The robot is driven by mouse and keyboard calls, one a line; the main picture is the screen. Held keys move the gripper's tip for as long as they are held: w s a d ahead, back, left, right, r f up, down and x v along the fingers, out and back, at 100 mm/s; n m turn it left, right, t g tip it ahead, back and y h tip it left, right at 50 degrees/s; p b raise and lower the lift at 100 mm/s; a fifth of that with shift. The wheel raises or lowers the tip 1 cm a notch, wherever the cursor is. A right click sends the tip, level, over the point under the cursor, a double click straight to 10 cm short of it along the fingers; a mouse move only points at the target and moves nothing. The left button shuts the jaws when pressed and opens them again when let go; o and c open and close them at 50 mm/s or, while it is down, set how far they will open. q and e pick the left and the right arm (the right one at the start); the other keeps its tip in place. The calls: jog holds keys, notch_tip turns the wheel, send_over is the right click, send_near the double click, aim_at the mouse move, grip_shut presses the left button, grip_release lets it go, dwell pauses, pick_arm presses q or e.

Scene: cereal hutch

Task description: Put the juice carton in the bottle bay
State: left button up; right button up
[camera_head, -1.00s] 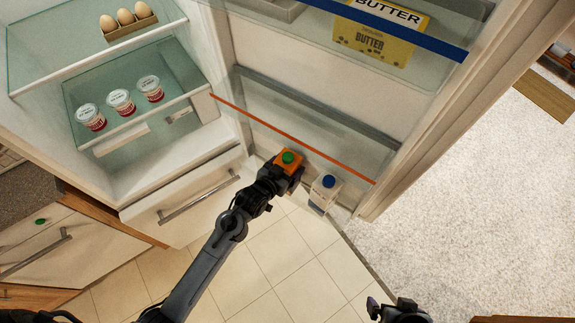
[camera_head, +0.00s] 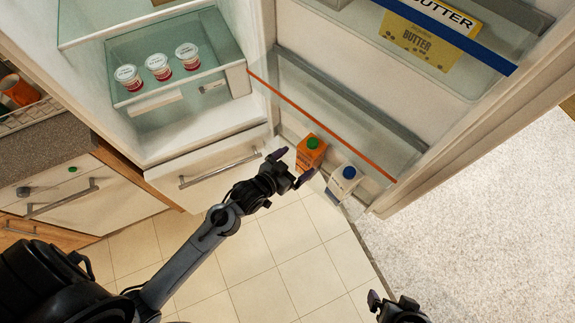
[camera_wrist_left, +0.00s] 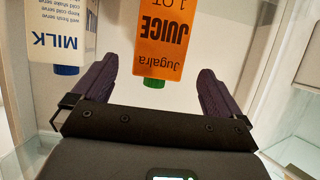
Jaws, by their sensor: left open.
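The orange juice carton (camera_head: 310,153) with a green cap stands upright at the bottom of the open fridge door, beside the milk carton (camera_head: 342,184). Below the orange-edged rail, it appears to be in the low door bay; its base is hidden. My left gripper (camera_head: 291,168) is open just in front of the juice carton, holding nothing. In the left wrist view, which is upside down, the juice carton (camera_wrist_left: 160,38) lies between the spread fingers, clear of both. My right gripper (camera_head: 392,306) is partly in view at the bottom edge, away from the door.
An orange-edged clear door bin (camera_head: 330,105) sits above the cartons. A butter box (camera_head: 425,45) is in the blue-edged shelf higher up. Several yogurt cups (camera_head: 158,67) stand on a fridge shelf. A drawer (camera_head: 215,175) is left of my left gripper. The tiled floor is clear.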

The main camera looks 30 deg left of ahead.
pick_arm(q)
jog(key=s+a+r+g+y, duration=0.1)
jog(key=s+g, duration=0.4)
jog(key=s, duration=0.5)
jog(key=s+a+r+g+y, duration=0.1)
jog(key=s+g, duration=0.3)
jog(key=s, duration=0.6)
jog(key=shift+s+a+r+g+y, duration=0.2)
jog(key=shift+a+g+y, duration=0.15)
jog(key=shift+a, duration=0.55)
notch_tip(320, 180, up, 28)
jog(key=p, duration=2.8)
jog(key=shift+r+p, duration=0.15)
jog(key=shift+p, duration=0.15)
